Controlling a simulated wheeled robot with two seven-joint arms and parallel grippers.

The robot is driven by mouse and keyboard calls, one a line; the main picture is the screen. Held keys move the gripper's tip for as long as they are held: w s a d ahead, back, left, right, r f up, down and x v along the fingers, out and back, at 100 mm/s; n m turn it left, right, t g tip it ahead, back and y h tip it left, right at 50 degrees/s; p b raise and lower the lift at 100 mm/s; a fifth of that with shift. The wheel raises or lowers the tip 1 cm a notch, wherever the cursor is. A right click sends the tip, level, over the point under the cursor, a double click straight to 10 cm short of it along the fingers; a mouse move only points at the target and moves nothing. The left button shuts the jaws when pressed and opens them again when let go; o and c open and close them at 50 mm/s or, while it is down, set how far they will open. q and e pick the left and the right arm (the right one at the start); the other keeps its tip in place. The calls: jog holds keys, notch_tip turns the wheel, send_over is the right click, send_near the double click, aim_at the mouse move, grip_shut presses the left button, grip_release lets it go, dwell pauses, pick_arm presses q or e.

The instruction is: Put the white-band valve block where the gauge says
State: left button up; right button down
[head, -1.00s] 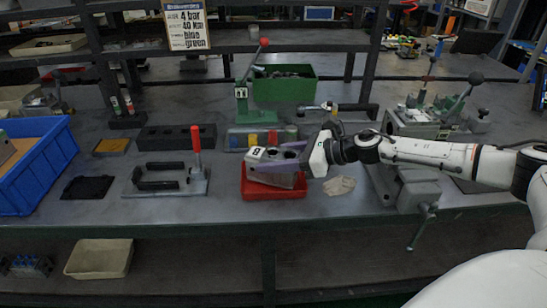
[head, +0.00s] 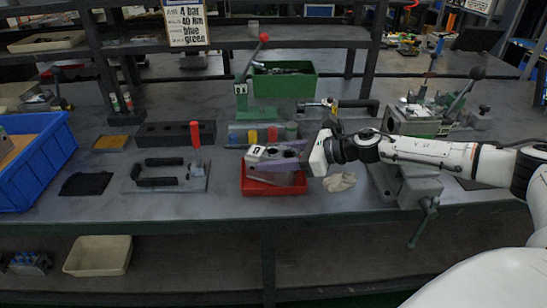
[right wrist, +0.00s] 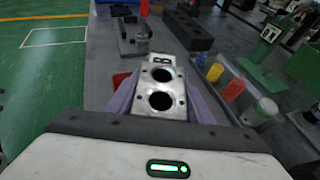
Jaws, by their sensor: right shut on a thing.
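The grey metal valve block (head: 257,154) has a pale marked end and is at the red tray (head: 273,189). In the right wrist view the block (right wrist: 160,121) shows two round bores and a dark mark on its far end. My right gripper (head: 285,163) has its purple fingers on both sides of the block. Whether the block touches the tray floor is hidden. A sign (head: 187,24) on the upper shelf reads about "4 bar, 40 Nm, blue, green". I cannot make out a gauge dial. My left gripper is not in view.
A fixture with a red handle (head: 196,135), a dark holed block (head: 175,133) and a blue bin (head: 72,150) stand to the left. Coloured cylinders (head: 252,137) and a green lever press (head: 241,100) stand behind the tray. A vise (head: 412,190) and a crumpled cloth (head: 340,182) are on the right.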

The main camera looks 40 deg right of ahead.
aim_at(297, 156)
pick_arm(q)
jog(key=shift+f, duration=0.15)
pick_arm(e)
jog(key=shift+w+r, duration=0.1)
jog(key=c, duration=0.8)
grip_release()
jog(key=shift+s+f, duration=0.2)
jog(key=shift+f, duration=0.2)
jog(key=shift+s+d+b, duration=0.15)
jog(key=shift+s+b, duration=0.05)
jog(key=shift+b, duration=0.1)
jog(key=b+v, duration=0.4)
jog(key=v, duration=0.4)
jog(key=shift+r, duration=0.2)
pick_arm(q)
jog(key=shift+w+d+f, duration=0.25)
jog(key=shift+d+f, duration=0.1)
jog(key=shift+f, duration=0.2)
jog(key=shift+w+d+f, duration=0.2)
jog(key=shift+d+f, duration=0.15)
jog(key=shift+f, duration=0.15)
pick_arm(e)
jog(key=shift+v, duration=0.85)
jog(key=shift+r, duration=0.15)
